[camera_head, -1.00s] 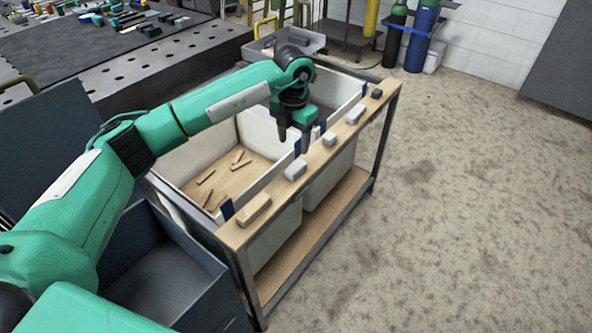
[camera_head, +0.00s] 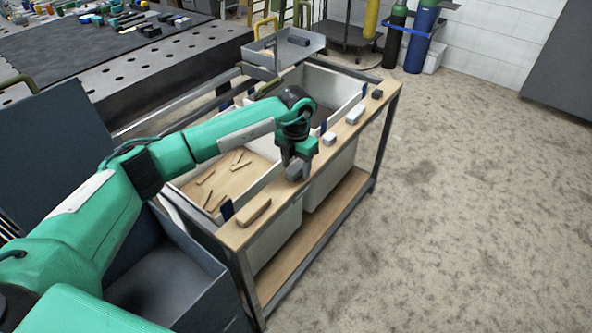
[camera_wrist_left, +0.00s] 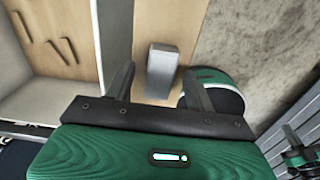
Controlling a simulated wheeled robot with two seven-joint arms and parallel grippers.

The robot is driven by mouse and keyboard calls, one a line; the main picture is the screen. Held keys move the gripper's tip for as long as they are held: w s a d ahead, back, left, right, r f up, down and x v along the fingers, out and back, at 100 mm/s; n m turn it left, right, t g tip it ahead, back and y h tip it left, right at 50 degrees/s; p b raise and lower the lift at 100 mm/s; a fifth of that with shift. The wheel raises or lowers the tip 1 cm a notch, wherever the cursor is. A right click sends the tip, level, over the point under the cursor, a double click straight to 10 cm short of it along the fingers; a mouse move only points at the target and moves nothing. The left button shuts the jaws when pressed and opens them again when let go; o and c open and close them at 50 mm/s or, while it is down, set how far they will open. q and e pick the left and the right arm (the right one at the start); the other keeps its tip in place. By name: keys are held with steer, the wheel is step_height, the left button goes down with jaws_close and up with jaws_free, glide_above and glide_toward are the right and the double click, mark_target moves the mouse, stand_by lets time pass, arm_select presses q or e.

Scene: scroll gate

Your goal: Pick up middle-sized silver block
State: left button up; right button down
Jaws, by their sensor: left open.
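A silver block (camera_wrist_left: 162,70) lies on the wooden ledge and shows between the two fingers of my left gripper (camera_wrist_left: 157,82) in the left wrist view. The gripper is open, with a finger on each side of the block; whether either touches it I cannot tell. In the head view my left gripper (camera_head: 294,168) is low over the ledge and mostly hides that block. A smaller silver block (camera_head: 329,139) and a longer silver block (camera_head: 355,114) lie farther along the ledge. My right gripper is not in view.
The wooden ledge (camera_head: 281,186) also bears a wooden block (camera_head: 254,211) at the near end and a dark block (camera_head: 377,94) at the far end. White bins (camera_head: 335,85) stand beside it, one with wooden sticks. Open floor (camera_head: 470,200) lies to the right.

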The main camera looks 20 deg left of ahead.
arm_select(q)
steer(key=c, duration=1.1)
steer(key=shift+c, duration=0.3)
steer(key=shift+r, duration=0.1)
